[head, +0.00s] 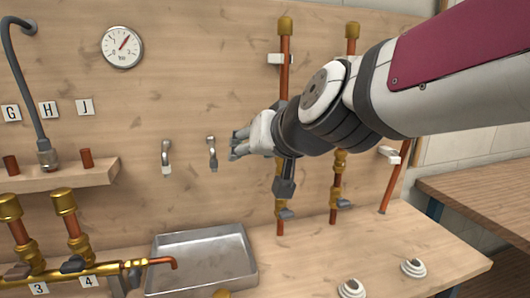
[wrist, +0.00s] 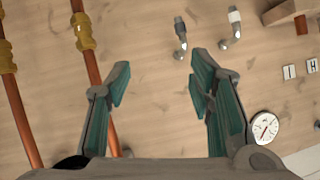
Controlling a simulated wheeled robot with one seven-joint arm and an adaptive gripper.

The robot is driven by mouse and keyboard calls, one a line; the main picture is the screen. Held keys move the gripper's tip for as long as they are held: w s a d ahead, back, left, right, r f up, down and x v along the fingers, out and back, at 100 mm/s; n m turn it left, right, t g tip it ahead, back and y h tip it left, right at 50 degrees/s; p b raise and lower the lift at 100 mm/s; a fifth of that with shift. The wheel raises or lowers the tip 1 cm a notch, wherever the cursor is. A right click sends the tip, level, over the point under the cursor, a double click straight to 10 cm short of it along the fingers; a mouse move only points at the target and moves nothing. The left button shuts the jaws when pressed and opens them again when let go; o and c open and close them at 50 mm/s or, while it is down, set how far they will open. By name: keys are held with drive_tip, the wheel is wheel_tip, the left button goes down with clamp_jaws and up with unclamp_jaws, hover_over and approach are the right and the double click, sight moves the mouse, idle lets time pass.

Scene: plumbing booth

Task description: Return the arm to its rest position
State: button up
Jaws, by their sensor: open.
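My arm reaches in from the upper right of the head view and crosses in front of the wooden back board (head: 200,60). My gripper (head: 238,146) is at its end, beside the right one of two small wall fittings (head: 212,152), and partly hidden by my wrist. In the wrist view my gripper (wrist: 160,72) is open, its teal-padded fingers spread apart. Nothing is between the fingers; only bare board shows there.
Copper pipes (head: 284,70) with brass fittings stand behind my arm. A metal tray (head: 250,246) lies on the bench below. A pressure gauge (head: 122,47), a grey hose (head: 22,80) and a brass manifold (head: 60,277) are at left. A wooden table (head: 480,195) stands at right.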

drive_tip(key=s+d+f+m+g+h, duration=0.1)
drive_tip(key=s+d+f+g+h, duration=0.15)
drive_tip(key=s+d+f, duration=0.55)
drive_tip(key=s+d+f+m+g+h, duration=0.15)
drive_tip(key=s+d+g, duration=0.35)
drive_tip(key=s, duration=0.8)
drive_tip(key=s+d+f+g+h, duration=0.1)
drive_tip(key=s+d+f+g, duration=0.1)
drive_tip(key=s+d+f, duration=0.5)
wheel_tip(320, 180, up, 17)
drive_tip(key=s+d+t+p, duration=0.1)
drive_tip(key=s+t+p, duration=0.1)
drive_tip(key=p, duration=1.1)
drive_tip(key=shift+r+p, duration=0.15)
drive_tip(key=shift+p, duration=0.15)
drive_tip(key=shift+t, duration=0.25)
drive_tip(key=shift+s, duration=0.1)
